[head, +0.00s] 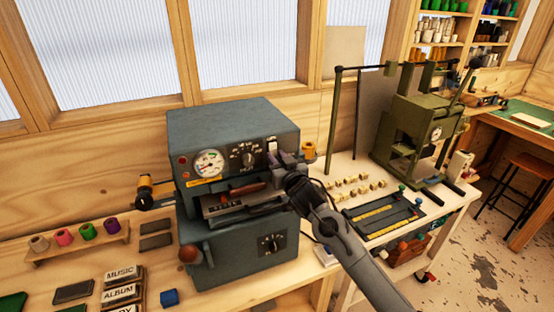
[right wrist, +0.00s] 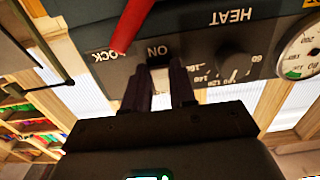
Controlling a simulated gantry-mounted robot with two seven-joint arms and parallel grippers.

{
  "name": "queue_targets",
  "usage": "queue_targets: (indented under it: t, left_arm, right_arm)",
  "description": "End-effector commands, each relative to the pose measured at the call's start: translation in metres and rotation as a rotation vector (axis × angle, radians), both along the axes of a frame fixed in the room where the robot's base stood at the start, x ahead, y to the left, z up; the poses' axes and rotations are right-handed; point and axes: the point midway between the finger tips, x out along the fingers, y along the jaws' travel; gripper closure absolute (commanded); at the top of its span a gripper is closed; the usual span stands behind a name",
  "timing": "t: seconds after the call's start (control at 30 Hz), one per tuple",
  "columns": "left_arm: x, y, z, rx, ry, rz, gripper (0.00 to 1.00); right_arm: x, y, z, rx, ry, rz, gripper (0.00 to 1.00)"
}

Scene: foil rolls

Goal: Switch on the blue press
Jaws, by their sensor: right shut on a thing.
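The blue press (head: 235,122) stands on the bench in the head view, a blue-grey box with a gauge (head: 208,163) and a HEAT knob (head: 248,160) on its front panel. In the right wrist view the panel is upside down, with the ON label (right wrist: 158,51) just beyond my right gripper (right wrist: 168,75). The fingers are close together at the panel below that label and shut on what seems to be the switch, mostly hidden by them. In the head view my right gripper (head: 284,160) is at the panel's right side. My left gripper is not in view.
A red lever (right wrist: 132,24) is close to the fingers in the right wrist view. Foil rolls (head: 86,231) sit on a rack at the left, and a green press (head: 420,125) stands at the right. Type blocks and trays lie on the bench.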

Motion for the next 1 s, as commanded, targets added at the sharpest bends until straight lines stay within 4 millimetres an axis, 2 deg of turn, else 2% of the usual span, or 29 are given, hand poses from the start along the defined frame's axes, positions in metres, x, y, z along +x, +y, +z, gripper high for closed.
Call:
queue_targets:
  t: [0.3,0.67,0.7,0.8,0.83,1.0]
  left_arm:
    - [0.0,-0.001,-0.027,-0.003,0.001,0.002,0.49]
    - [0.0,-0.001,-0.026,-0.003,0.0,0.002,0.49]
    - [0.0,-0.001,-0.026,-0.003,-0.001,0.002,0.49]
    - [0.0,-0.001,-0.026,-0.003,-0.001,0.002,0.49]
    - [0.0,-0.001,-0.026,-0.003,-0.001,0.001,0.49]
    - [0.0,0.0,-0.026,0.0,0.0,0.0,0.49]
  right_arm:
    - [0.002,0.001,-0.009,0.033,-0.095,0.002,1.0]
    - [0.002,0.001,-0.005,0.036,-0.117,0.0,1.0]
    - [0.002,0.001,-0.005,0.036,-0.117,0.0,0.68]
    - [0.002,0.001,-0.005,0.037,-0.117,0.0,0.53]
    - [0.002,0.001,-0.005,0.037,-0.117,0.0,0.49]
    - [0.002,0.001,-0.005,0.037,-0.117,0.0,0.49]
